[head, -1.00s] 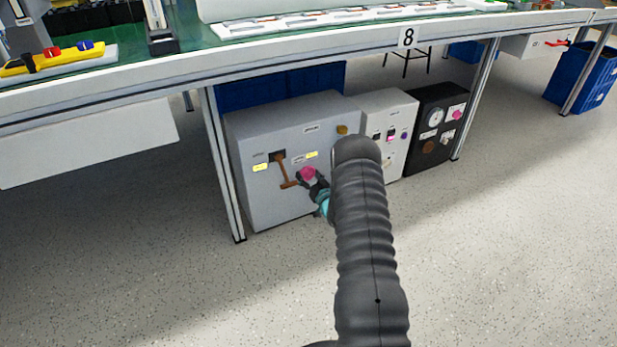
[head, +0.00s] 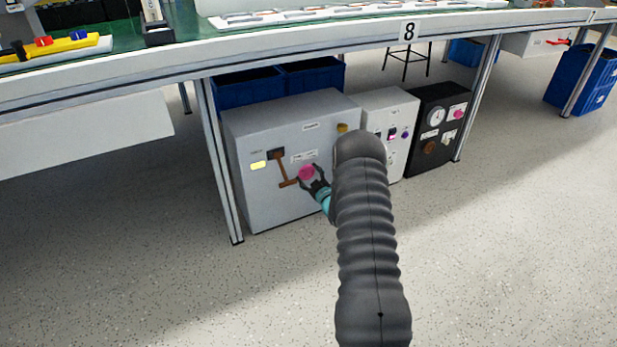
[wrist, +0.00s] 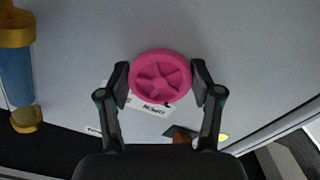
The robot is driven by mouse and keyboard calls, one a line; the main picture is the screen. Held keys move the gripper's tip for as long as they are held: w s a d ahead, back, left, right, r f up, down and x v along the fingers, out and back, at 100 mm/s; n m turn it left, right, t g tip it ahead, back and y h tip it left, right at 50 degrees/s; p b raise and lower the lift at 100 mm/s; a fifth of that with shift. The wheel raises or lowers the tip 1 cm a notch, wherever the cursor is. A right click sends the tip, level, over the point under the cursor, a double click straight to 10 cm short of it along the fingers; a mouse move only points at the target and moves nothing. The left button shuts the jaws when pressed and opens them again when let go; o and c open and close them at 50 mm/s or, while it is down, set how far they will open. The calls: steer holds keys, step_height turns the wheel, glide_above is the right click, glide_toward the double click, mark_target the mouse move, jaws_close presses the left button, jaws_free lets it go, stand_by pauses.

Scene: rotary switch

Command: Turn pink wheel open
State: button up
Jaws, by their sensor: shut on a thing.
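The pink wheel (head: 306,173) is a round spoked handwheel on the front of a grey cabinet (head: 255,200). In the wrist view the pink wheel (wrist: 161,76) lies between the two dark fingers of my gripper (wrist: 161,82), one on each side of its rim. My gripper is shut on it. In the head view my gripper (head: 318,182) reaches the wheel from the lower right. My dark arm hides part of the cabinet's right side.
A brown lever (head: 283,170) sits just left of the wheel, close to it. A white box (head: 392,108) and a black box (head: 430,150) stand right of the cabinet. A table leg (head: 220,165) is at its left. Floor in front is clear.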

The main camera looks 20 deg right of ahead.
steer(key=n, duration=0.5)
steer(key=shift+d+r+n, duration=0.1)
steer(key=shift+r+n, duration=0.05)
steer(key=shift+n, duration=0.15)
steer(key=n, duration=0.4)
steer(key=shift+r+n, duration=0.1)
steer(key=shift+n, duration=0.6)
steer(key=o, duration=1.1)
steer(key=shift+w, duration=0.1)
steer(key=shift+o, duration=0.2)
steer(key=s, duration=1.2)
steer(key=shift+d, duration=0.2)
